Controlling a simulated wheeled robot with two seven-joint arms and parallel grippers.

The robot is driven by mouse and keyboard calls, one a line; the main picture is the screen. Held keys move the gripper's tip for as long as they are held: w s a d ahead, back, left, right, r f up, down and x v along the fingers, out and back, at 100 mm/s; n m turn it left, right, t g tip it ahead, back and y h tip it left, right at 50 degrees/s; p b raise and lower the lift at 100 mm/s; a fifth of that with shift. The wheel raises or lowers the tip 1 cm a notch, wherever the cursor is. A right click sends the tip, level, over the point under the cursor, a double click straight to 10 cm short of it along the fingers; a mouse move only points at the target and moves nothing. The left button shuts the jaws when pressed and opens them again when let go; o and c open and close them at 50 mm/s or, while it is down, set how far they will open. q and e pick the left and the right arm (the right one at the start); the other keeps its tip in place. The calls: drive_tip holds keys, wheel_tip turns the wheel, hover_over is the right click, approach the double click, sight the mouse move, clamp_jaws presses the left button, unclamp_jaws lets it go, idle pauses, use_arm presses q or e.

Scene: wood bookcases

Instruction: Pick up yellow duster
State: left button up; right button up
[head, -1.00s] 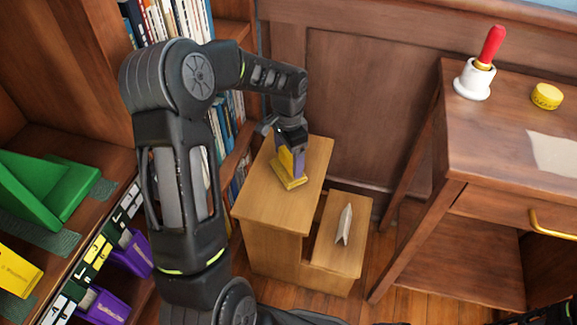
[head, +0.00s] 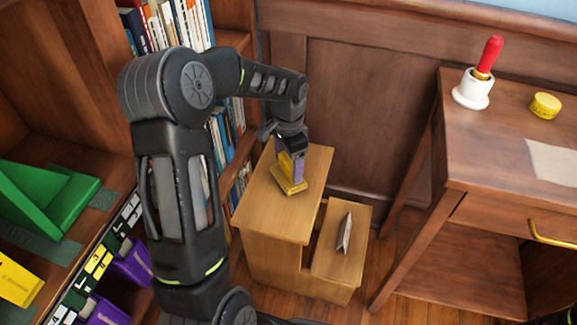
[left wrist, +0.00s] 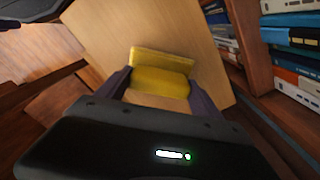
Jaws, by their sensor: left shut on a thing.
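The yellow duster (head: 288,183) is on the top of the wooden step stool (head: 262,205), or just above it; I cannot tell whether it touches. My left gripper (head: 291,165), with purple fingers, points down and is shut on the duster. In the left wrist view the duster (left wrist: 160,78) sits between the two purple fingers (left wrist: 160,95), with the stool top behind it. My right gripper does not show clearly in any view.
A pale folded object (head: 345,232) stands on the lower step. A desk (head: 490,140) at right bears a red-handled bell (head: 487,62) in a white cup, a yellow round tin (head: 545,105) and paper. Bookshelves with books (head: 170,25) and green blocks (head: 50,200) stand at left.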

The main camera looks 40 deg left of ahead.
sight(288, 161)
use_arm(q)
wheel_tip(288, 161, up, 9)
drive_tip(key=shift+f+p, duration=0.1)
drive_tip(key=shift+p, duration=1.1)
drive_tip(key=shift+s+n, duration=0.2)
drive_tip(key=shift+n, duration=0.4)
drive_tip(key=shift+a+r+n, duration=0.1)
drive_tip(key=shift+r+n, duration=0.45)
drive_tip(key=shift+n, duration=0.65)
drive_tip(key=w+d+r+n, duration=0.1)
drive_tip(key=w+d+r, duration=0.25)
drive_tip(key=d, duration=0.55)
drive_tip(key=w+d+r+n, duration=0.1)
drive_tip(key=w+d+r, duration=0.25)
drive_tip(key=d, duration=0.55)
wheel_tip(288, 161, up, 14)
drive_tip(key=s+p, duration=0.2)
drive_tip(key=p, duration=2.1)
drive_tip(key=shift+s+a+r, duration=0.25)
drive_tip(key=shift+s+a, duration=0.05)
drive_tip(key=shift+a, duration=0.05)
